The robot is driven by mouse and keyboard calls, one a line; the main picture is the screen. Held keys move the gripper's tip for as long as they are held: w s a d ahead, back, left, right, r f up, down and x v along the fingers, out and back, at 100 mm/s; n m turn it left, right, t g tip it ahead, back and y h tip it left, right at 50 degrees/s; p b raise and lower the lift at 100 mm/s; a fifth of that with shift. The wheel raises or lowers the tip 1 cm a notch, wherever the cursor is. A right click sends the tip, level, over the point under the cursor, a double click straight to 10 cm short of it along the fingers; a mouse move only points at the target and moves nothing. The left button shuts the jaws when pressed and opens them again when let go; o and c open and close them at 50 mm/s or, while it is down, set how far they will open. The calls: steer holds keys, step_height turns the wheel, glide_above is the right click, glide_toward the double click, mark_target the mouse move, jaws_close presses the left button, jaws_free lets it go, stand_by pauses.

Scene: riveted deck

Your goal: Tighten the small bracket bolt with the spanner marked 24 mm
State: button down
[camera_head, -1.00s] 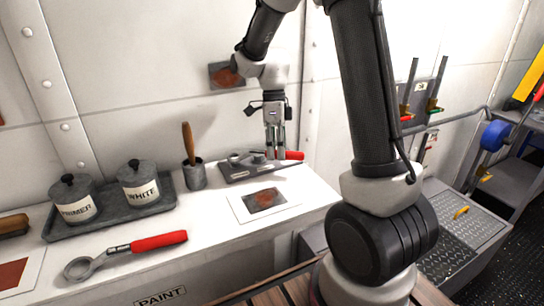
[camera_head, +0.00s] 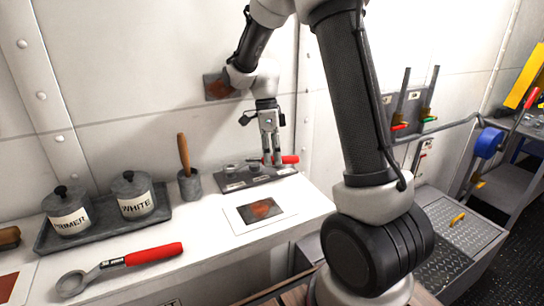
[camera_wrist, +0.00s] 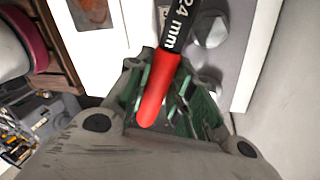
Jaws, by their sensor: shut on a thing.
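The spanner marked 24 mm has a red handle end (camera_wrist: 157,92) and a black band with white lettering in the wrist view. My gripper (camera_head: 272,163) points down over the grey rack on the white bench. It is shut on the spanner's red handle, which runs between its green-padded fingers in the wrist view (camera_wrist: 170,90). The red handle tip (camera_head: 291,159) sticks out right of the fingers in the head view. The spanner's head is out of the wrist view.
A second red-handled spanner (camera_head: 153,253) lies at the bench's front left. A tray (camera_head: 155,217) with PRIMER (camera_head: 69,212) and WHITE (camera_head: 134,198) pots and a brush cup (camera_head: 190,185) stand left. A picture card (camera_head: 236,222) lies in front.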

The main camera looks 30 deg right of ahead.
steer(key=shift+f, duration=0.85)
stand_by(0.3)
steer(key=shift+s+a, duration=0.1)
steer(key=shift+s, duration=0.05)
stand_by(0.4)
steer(key=shift+s+a+m, duration=0.2)
steer(key=shift+s+m, duration=0.2)
steer(key=shift+m, duration=0.1)
steer(key=shift+w+d+n, duration=0.15)
steer(key=shift+w+n, duration=0.15)
stand_by(0.4)
steer(key=shift+r, duration=2.4)
